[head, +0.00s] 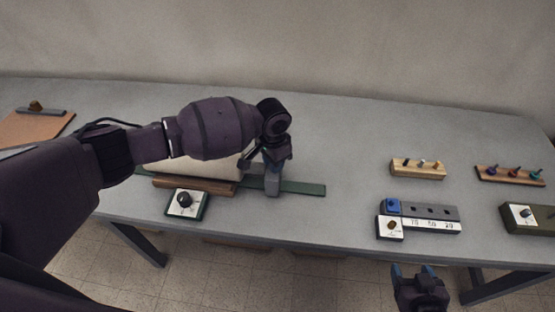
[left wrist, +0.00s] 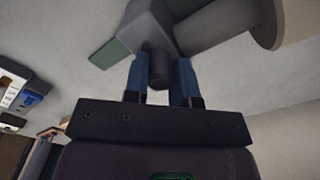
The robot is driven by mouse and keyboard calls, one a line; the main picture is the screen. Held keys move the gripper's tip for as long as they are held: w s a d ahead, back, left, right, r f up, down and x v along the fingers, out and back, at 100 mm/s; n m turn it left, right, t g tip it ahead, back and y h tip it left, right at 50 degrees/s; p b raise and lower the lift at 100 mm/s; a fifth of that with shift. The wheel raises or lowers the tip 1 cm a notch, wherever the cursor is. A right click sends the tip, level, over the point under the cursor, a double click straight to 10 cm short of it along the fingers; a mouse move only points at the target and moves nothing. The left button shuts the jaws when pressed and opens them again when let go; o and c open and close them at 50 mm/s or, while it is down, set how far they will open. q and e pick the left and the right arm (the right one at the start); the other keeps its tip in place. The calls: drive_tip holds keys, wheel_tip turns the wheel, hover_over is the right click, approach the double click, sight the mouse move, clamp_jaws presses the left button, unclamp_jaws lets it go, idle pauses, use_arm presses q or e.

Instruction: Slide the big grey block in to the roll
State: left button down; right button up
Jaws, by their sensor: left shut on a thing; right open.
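The big grey block (head: 273,182) stands on a green strip (head: 305,188) at the right end of the cream roll (head: 215,169). My left gripper (head: 276,152) is above the block. In the left wrist view, its blue fingers are shut on the block's dark round knob (left wrist: 160,72), with the block's grey body (left wrist: 150,25) beyond. The roll's pale side shows at that view's upper right (left wrist: 300,18). My right gripper (head: 420,272) is open and empty at the table's front edge.
A wooden bar (head: 195,186) and a dial box (head: 186,203) lie in front of the roll. Peg racks (head: 418,169) (head: 509,175), a numbered block (head: 432,225) and another dial box (head: 527,216) stand at right. The table between is clear.

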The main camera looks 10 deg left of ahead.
use_arm(q)
drive_tip(key=shift+w+a, duration=0.1)
drive_tip(key=shift+a, duration=0.1)
drive_tip(key=c, duration=0.9)
unclamp_jaws()
drive_tip(key=shift+a, duration=0.15)
drive_tip(key=shift+c, duration=0.2)
wheel_tip(320, 180, up, 11)
drive_tip(key=shift+p, duration=0.3)
drive_tip(key=shift+f, duration=0.1)
